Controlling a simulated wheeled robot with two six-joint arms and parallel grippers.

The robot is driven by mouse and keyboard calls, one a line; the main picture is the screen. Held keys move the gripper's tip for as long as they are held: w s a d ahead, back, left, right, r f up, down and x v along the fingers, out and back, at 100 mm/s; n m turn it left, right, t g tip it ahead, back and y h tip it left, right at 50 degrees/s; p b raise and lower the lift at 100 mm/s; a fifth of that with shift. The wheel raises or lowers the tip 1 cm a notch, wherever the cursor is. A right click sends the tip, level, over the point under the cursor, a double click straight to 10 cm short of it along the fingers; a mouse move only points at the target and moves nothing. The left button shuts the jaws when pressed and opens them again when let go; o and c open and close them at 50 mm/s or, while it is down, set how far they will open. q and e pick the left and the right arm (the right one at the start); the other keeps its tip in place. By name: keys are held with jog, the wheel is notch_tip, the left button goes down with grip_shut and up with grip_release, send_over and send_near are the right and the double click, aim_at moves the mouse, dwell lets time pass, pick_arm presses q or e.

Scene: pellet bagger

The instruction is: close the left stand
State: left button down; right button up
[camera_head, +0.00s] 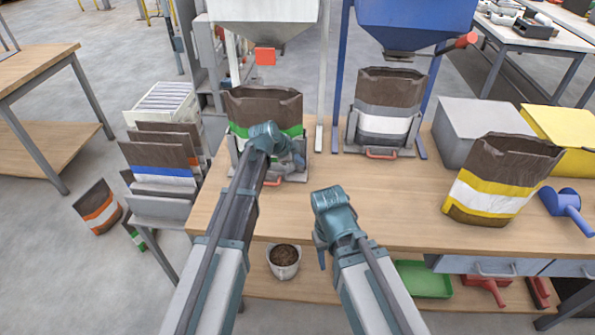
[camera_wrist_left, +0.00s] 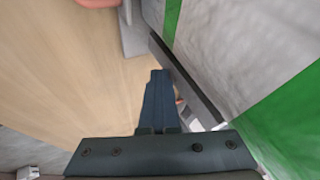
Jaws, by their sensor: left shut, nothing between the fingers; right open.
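The left stand (camera_head: 233,152) is a grey metal frame on the table under the white hopper, with a red handle (camera_head: 272,182) low at its front. It holds a brown bag with a green band (camera_head: 262,107); the bag's white and green side fills the right of the left wrist view (camera_wrist_left: 235,50). My left gripper (camera_head: 298,161) is shut and empty, in front of the bag at the stand. Its fingers (camera_wrist_left: 159,88) show close beside a grey bar of the stand (camera_wrist_left: 183,80); contact is unclear. My arm hides part of the stand. My right gripper (camera_head: 322,262) is open at the table's front edge.
The right stand (camera_head: 351,132) holds a brown and white bag under the blue hopper (camera_head: 415,20). A yellow-banded bag (camera_head: 497,183), a blue scoop (camera_head: 566,207) and a grey box (camera_head: 475,128) stand at right. The table middle is clear. A rack of folded bags (camera_head: 163,160) stands left.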

pick_arm(q)
jog(key=w, duration=1.7)
jog(key=shift+w+d, duration=0.15)
jog(key=shift+d, duration=0.15)
jog(key=shift+w+r, duration=0.1)
jog(key=shift+w, duration=0.35)
